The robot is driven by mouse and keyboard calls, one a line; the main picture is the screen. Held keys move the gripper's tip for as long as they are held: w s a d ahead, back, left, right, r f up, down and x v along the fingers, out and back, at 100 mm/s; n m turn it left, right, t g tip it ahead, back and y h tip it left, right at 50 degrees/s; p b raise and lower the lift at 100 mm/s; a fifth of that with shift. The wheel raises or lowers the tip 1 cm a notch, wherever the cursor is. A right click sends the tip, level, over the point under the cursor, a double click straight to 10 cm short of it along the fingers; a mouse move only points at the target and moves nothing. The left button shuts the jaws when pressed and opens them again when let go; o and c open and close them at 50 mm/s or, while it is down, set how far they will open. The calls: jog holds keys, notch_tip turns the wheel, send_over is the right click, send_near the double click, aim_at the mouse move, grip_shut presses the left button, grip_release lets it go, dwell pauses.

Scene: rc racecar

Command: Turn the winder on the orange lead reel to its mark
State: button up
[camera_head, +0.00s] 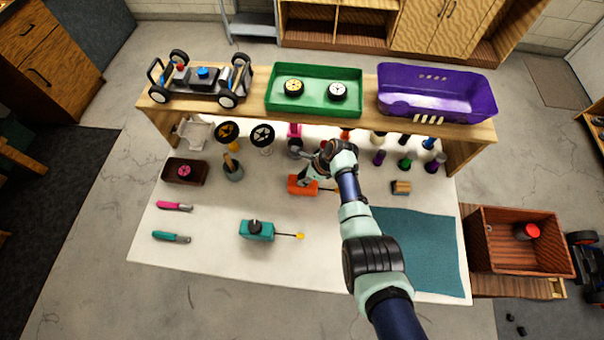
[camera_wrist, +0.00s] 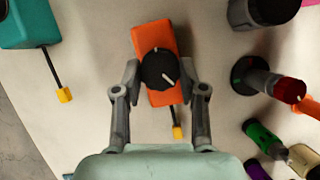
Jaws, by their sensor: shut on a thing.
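The orange lead reel (camera_head: 296,188) lies on the white mat, partly hidden by my arm in the head view. In the head view my gripper (camera_head: 308,181) reaches down to the reel.
A teal reel (camera_head: 257,230) with a yellow-tipped lead lies at the front left. Several bottles and tools stand behind, below a wooden shelf (camera_head: 250,108) bearing a car chassis, green tray (camera_head: 314,105) and purple body shell (camera_head: 437,95). A teal cloth (camera_head: 425,250) lies right.

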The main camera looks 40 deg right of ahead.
jog(key=shift+s+a+r+m+h+p, duration=0.1)
jog(key=shift+r+m+h+p, duration=0.15)
jog(key=shift+m+p, duration=0.5)
jog(key=shift+f+m, duration=0.3)
jog(key=shift+m, duration=0.05)
jog(key=shift+r+m+t+h+p, duration=0.3)
jog(key=shift+m+p, duration=0.3)
jog(key=shift+p, duration=0.4)
jog(key=shift+m+h+p, duration=0.35)
jog(key=shift+m+p, duration=0.05)
jog(key=shift+f+m+h, duration=0.3)
jog(key=shift+m, duration=0.4)
jog(key=shift+r+p, duration=0.1)
jog(key=shift+p, duration=0.3)
